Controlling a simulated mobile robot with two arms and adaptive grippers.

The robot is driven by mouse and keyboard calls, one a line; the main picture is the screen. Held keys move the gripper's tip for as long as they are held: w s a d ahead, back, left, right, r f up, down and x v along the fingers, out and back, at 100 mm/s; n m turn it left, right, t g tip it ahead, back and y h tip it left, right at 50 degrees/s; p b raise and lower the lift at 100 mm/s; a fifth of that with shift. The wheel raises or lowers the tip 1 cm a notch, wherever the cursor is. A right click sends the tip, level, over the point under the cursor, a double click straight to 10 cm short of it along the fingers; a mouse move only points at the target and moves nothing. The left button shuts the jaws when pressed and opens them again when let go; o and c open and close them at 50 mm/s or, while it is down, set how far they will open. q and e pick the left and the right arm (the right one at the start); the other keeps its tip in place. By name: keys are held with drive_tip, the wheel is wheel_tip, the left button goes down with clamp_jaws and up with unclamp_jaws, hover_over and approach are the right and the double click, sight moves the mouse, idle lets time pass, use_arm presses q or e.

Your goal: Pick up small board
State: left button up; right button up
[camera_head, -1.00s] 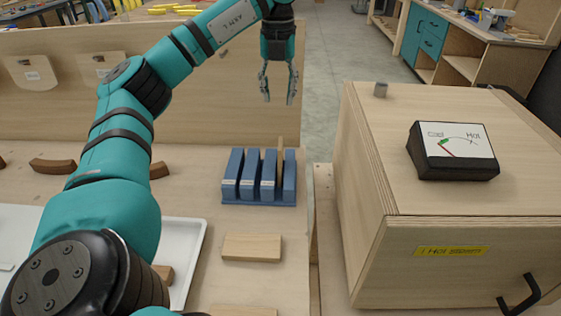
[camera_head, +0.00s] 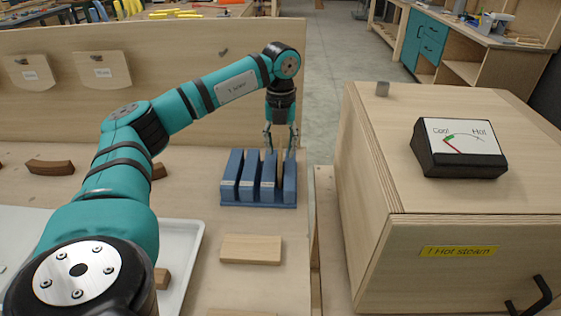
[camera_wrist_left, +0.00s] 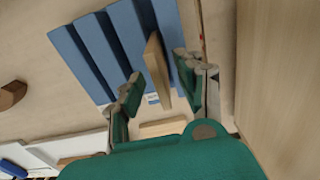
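A small wooden board (camera_wrist_left: 156,68) stands upright in a slot of the blue rack (camera_head: 257,198), near the rack's right end. The rack also shows in the left wrist view (camera_wrist_left: 92,58). My left gripper (camera_head: 280,146) points down over the right part of the rack. In the left wrist view its fingers (camera_wrist_left: 160,86) are apart, one on each side of the board, with gaps visible. In the head view the gripper mostly hides the board. My right gripper is in neither view.
Another wooden board (camera_head: 250,249) lies flat in front of the rack. A wooden steam box (camera_head: 400,250) with a Cool/Hot gauge (camera_head: 458,150) stands to the right. A white tray (camera_head: 187,245) and curved brown pieces (camera_head: 50,167) are left. A wooden panel (camera_head: 200,60) rises behind.

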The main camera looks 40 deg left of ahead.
use_arm(q)
wheel_tip(320, 180, down, 2)
drive_tip(key=shift+a+f, duration=0.1)
drive_tip(key=shift+f, duration=0.05)
clamp_jaws()
idle(0.4)
